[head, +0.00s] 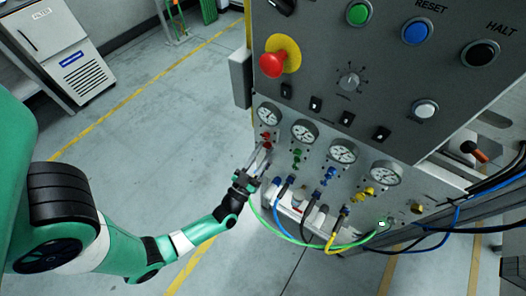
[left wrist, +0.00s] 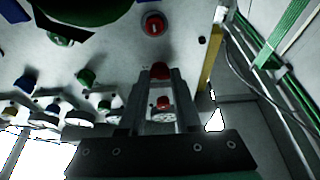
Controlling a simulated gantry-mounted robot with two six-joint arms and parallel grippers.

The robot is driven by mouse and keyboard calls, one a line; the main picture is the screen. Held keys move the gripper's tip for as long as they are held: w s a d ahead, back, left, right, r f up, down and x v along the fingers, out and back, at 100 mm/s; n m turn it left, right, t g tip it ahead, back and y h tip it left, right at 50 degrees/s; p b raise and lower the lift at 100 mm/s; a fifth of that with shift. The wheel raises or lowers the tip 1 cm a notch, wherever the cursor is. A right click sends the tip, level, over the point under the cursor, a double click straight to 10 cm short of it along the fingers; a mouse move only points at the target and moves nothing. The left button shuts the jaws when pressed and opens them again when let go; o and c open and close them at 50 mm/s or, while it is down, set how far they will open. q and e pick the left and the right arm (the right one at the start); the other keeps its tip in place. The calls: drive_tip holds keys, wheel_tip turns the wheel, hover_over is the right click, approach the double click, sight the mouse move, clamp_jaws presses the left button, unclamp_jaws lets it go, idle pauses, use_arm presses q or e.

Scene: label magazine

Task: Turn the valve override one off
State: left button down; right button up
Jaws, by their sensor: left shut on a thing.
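The valve panel (head: 330,185) carries a row of gauges with coloured knobs below them. The red knobs under the leftmost gauge (head: 267,113) belong to the first valve; the upper red knob (head: 266,136) shows in the head view. My left gripper (head: 265,152) is at this red pair, coming from below. In the left wrist view its fingertips (left wrist: 160,74) are shut on a red knob (left wrist: 160,69). Another red knob (left wrist: 163,102) shows between the fingers, nearer the gauge. The held knob's pointing direction is hidden. My right gripper is not in view.
Green (head: 297,155), blue (head: 329,174) and yellow (head: 366,192) knobs sit to the right. Coloured hoses (head: 333,241) hang below them. A red emergency button (head: 274,65) and a selector dial (head: 349,81) are above.

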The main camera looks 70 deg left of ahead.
use_arm(q)
drive_tip(key=shift+n+y, duration=0.3)
drive_tip(key=shift+n, duration=0.2)
drive_tip(key=n+g+y+p, duration=0.1)
drive_tip(key=n+g, duration=0.1)
drive_tip(key=n, duration=0.3)
drive_tip(key=n+g+y+p, duration=0.1)
drive_tip(key=n+g+p, duration=0.1)
drive_tip(key=n, duration=0.4)
drive_tip(key=n+g+p, duration=0.1)
drive_tip(key=n+g, duration=0.2)
drive_tip(key=n, duration=0.2)
drive_tip(key=shift+w+d+r+n+y+p, duration=0.2)
drive_tip(key=shift+d+r+n+y+p, duration=0.1)
drive_tip(key=shift+r+y+p, duration=0.1)
drive_tip(key=n+g+p, duration=0.1)
drive_tip(key=n, duration=0.1)
drive_tip(key=n+h+p, duration=0.1)
drive_tip(key=n, duration=0.1)
drive_tip(key=shift+n+g+p, duration=0.35)
drive_tip(key=shift+n+g, duration=0.05)
drive_tip(key=c, duration=0.6)
unclamp_jaws()
